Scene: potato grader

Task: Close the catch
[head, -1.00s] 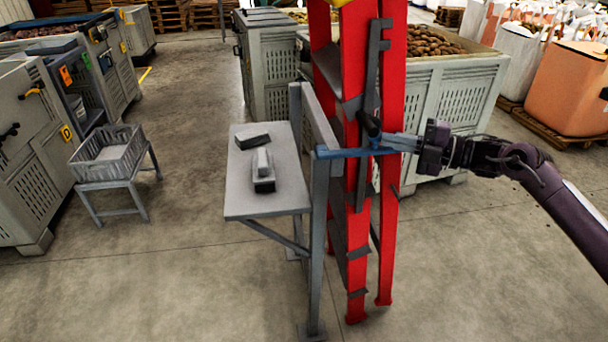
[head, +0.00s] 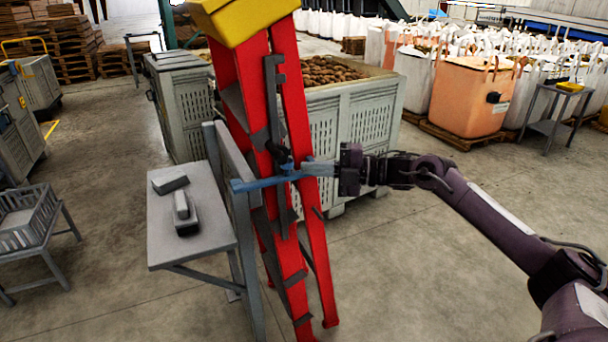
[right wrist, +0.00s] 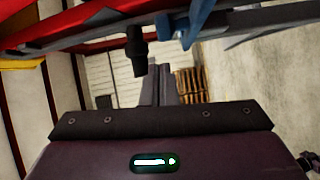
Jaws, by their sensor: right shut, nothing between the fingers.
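A blue bar (head: 258,183), which looks like the catch, runs from the post of a grey stand across the front of a red stepladder (head: 255,85). A black knob (head: 281,155) sits by the bar's right end. My right gripper (head: 308,168) is shut and empty, its fingertips close to that end. I cannot tell whether they touch the bar. In the right wrist view the shut fingers (right wrist: 155,85) point up the picture, just right of the black knob (right wrist: 137,52) and below a blue piece (right wrist: 198,18). My left gripper is not in view.
The grey stand (head: 158,240) carries small dark blocks on its top. A grey crate (head: 350,115) of potatoes stands close behind the ladder. A basket (head: 30,218) on a low stand is at the left. The floor at the lower right is clear apart from my arm.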

